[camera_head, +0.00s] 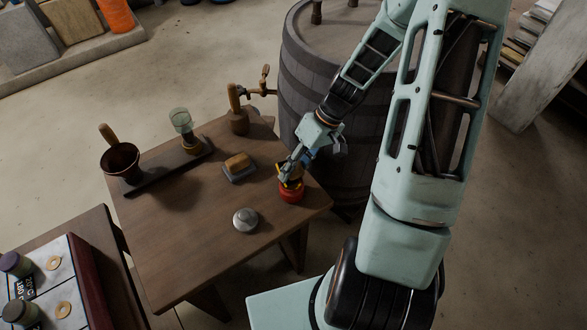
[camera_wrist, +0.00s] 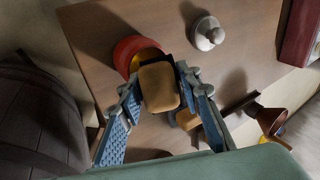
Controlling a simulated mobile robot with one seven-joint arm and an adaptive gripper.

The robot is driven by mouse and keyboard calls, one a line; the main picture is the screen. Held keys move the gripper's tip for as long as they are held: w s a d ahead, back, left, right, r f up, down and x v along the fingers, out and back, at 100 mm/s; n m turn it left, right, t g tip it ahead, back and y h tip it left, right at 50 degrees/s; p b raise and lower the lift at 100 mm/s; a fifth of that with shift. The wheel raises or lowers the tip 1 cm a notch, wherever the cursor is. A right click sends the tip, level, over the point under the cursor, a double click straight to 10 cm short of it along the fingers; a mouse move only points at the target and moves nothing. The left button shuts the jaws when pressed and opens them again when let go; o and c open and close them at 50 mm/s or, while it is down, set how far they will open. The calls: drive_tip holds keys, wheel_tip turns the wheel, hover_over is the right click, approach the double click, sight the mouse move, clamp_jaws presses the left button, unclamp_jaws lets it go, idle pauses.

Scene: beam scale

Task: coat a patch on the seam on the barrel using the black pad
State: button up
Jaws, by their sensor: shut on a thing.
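My gripper (camera_head: 288,172) is shut on a block with a rounded tan back (camera_wrist: 160,87), which fits the handle of the black pad. The tin also shows behind the block in the wrist view (camera_wrist: 126,50). I cannot tell whether the pad touches the contents. The dark wooden barrel (camera_head: 305,90) stands behind the table, partly hidden by my arm. I cannot pick out its seam.
On the table (camera_head: 190,240) are a tan block on a blue-grey base (camera_head: 238,163), a grey round lid (camera_head: 245,220), a mallet (camera_head: 238,118), a glass (camera_head: 182,122) and a brown pot (camera_head: 120,160). A tap (camera_head: 262,84) sticks out from the barrel. The table's front is clear.

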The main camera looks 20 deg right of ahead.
drive_tip(key=shift+r+p, duration=2.3)
drive_tip(key=shift+r, duration=1.25)
drive_tip(key=w+r+m+t, duration=0.2)
drive_tip(key=w+r+m, duration=0.2)
drive_tip(key=r, duration=0.2)
drive_tip(key=shift+w+a, duration=0.2)
drive_tip(key=shift+w, duration=0.2)
